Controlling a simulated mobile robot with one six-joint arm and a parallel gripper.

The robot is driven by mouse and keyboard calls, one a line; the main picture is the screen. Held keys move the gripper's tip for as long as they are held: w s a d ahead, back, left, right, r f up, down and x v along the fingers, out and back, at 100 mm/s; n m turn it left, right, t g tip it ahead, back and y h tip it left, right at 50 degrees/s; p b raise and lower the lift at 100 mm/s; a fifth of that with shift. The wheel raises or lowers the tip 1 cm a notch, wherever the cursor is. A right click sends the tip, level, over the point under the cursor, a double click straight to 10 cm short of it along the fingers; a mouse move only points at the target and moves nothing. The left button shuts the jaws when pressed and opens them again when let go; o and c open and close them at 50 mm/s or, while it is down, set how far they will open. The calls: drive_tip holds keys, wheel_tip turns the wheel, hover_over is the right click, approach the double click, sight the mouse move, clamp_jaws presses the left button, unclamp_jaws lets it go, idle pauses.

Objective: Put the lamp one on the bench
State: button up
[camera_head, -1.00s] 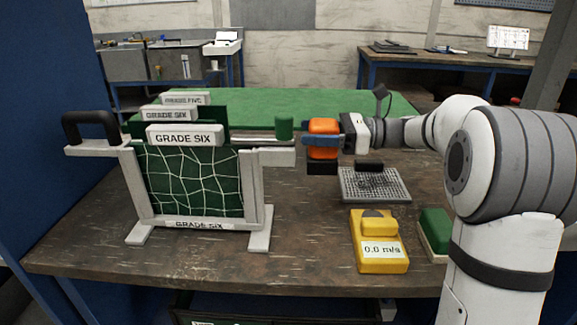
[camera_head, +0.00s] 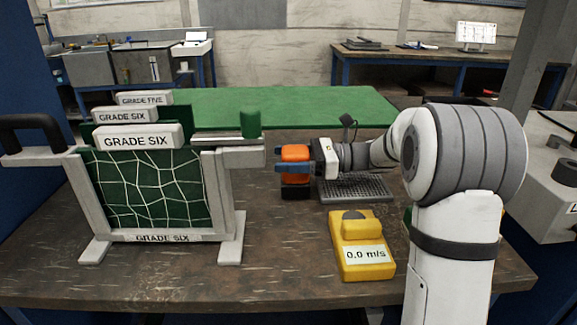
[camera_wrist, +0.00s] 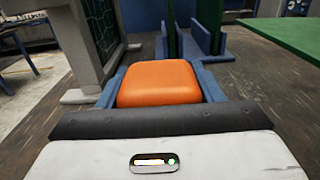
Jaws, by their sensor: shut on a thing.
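The orange lamp with a black base (camera_head: 294,152) is in my gripper (camera_head: 292,167), over the middle of the dark wooden bench (camera_head: 275,275). My gripper's blue fingers are shut on it from both sides. In the wrist view the lamp's orange top (camera_wrist: 160,82) shows between the fingers. The lamp looks upright, its black base low near the bench top. I cannot tell whether the base touches the bench.
A grey frame with a green netted panel, labelled GRADE SIX (camera_head: 225,200), stands left of the lamp. A grey perforated tray (camera_head: 340,194) is just right of it. A yellow meter (camera_head: 362,245) is in front right. Bare bench lies between the frame and meter.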

drive_tip(key=shift+f, duration=0.35)
drive_tip(key=shift+r, duration=0.1)
drive_tip(key=o, duration=1.1)
drive_tip(key=shift+o, duration=0.2)
drive_tip(key=shift+d, duration=0.15)
drive_tip(key=d+p, duration=0.2)
drive_tip(key=d, duration=0.9)
drive_tip(key=shift+d+p, duration=0.35)
